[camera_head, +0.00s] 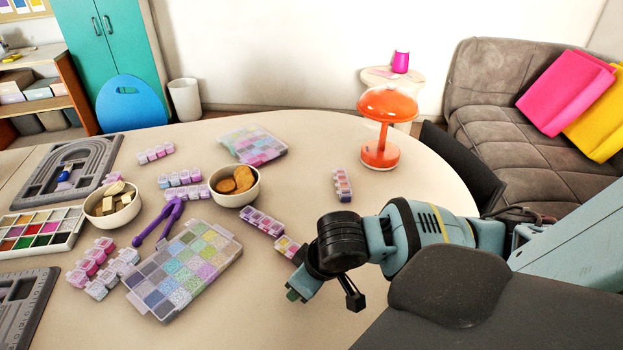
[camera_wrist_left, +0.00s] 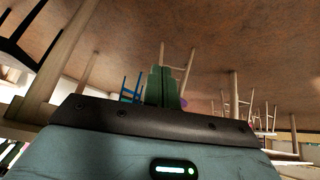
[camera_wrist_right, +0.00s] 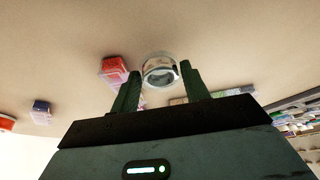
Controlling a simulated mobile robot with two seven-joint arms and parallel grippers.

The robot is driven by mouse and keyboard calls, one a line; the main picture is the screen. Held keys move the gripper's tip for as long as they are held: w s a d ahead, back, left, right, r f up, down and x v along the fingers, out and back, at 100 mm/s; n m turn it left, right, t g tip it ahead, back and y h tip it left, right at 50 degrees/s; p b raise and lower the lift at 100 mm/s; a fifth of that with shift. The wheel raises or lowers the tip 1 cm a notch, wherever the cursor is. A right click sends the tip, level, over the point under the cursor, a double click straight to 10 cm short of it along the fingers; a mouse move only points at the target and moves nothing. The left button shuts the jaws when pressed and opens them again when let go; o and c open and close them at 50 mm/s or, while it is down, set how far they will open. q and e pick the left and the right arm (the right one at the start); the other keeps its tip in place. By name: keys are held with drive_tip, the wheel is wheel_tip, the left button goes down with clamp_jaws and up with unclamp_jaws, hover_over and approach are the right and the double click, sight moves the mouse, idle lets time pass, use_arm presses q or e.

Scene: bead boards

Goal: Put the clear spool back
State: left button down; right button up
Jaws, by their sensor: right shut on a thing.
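The clear spool (camera_wrist_right: 160,70) shows in the right wrist view as a round, transparent-rimmed thing with a grey inside, between the fingertips of my right gripper (camera_wrist_right: 158,80). The gripper is shut on it. In the head view my right gripper (camera_head: 293,294) is low over the front middle of the table, and the spool cannot be made out there. Whether the spool touches the table is unclear. My left gripper (camera_wrist_left: 165,87) shows only in the left wrist view, fingers together and empty, with chair and table legs beyond it.
Pink-and-orange lidded bead boxes (camera_head: 287,246) sit beside my right gripper. A large bead case (camera_head: 186,268) lies to its left. Grey bead boards (camera_head: 105,147) are at the left. The right table top is mostly clear.

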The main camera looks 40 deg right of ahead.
drive_tip(key=shift+n+y, duration=0.3)
drive_tip(key=shift+n, duration=0.6)
drive_tip(key=w+d+b, duration=0.1)
drive_tip(key=d, duration=0.1)
drive_tip(key=w+d+b, duration=0.1)
drive_tip(key=d+b, duration=0.1)
drive_tip(key=w+d+r+b, duration=0.1)
drive_tip(key=d, duration=0.1)
drive_tip(key=shift+w+d, duration=0.15)
drive_tip(key=shift+w, duration=0.05)
drive_tip(key=d, duration=0.1)
drive_tip(key=d+n, duration=0.1)
drive_tip(key=d, duration=0.1)
drive_tip(key=shift+d+r, duration=0.25)
drive_tip(key=shift+d, duration=0.1)
drive_tip(key=shift+w+d+r+n+y, duration=0.15)
drive_tip(key=shift+d+r+n+y, duration=0.1)
drive_tip(key=shift+d+n+y, duration=0.3)
drive_tip(key=b, duration=0.2)
hover_over(317, 210)
drive_tip(key=s, duration=0.2)
drive_tip(key=shift+w+d+f, duration=0.15)
drive_tip(key=shift+d+f, duration=0.1)
drive_tip(key=shift+f, duration=0.45)
drive_tip(key=shift+w+d+f+g, duration=0.1)
drive_tip(key=shift+f+g, duration=0.2)
wheel_tip(317, 210, down, 2)
drive_tip(key=shift+f, duration=0.55)
